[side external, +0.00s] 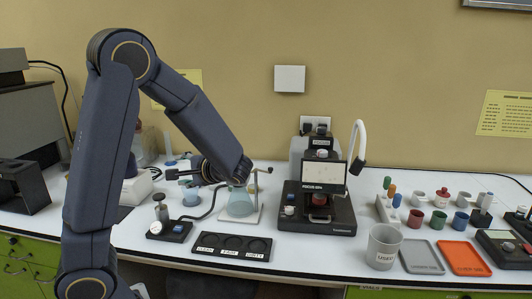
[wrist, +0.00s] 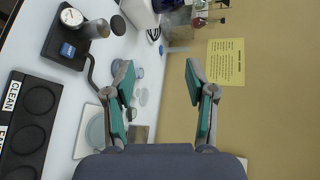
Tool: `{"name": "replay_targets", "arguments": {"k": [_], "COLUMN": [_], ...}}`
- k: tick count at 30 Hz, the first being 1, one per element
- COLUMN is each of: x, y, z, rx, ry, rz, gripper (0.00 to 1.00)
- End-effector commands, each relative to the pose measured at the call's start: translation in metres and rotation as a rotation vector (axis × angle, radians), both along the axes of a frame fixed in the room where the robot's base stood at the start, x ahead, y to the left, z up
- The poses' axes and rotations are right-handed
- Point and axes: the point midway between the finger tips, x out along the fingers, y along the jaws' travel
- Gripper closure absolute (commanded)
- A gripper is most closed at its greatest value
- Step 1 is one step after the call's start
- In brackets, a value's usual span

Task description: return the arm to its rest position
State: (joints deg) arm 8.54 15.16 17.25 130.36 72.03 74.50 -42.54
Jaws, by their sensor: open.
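My gripper (side external: 186,176) is above the left-middle part of the white bench, pointing left. In the wrist view its two fingers (wrist: 160,82) are spread apart, with teal pads and nothing between them.
A black holder with labelled round wells (side external: 231,247) lies near the front edge. A device with a gauge (wrist: 72,17) is beside it. A black analyser (side external: 317,207), a grey mug (side external: 382,246), grey tray (side external: 421,257) and orange tray (side external: 463,258) stand to the right.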

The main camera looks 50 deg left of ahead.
Motion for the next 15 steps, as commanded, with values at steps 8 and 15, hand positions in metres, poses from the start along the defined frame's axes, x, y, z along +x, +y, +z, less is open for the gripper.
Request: {"name": "replay_targets", "arguments": {"k": [8, 15], "x": [-0.049, -0.051], "y": [-0.119, -0.211], "z": [-0.013, 0.016], "rx": [-0.744, -1.112], "ry": [-0.328, -0.604], "rz": [-0.024, -0.261], "gripper": [0.44, 0.44]}}
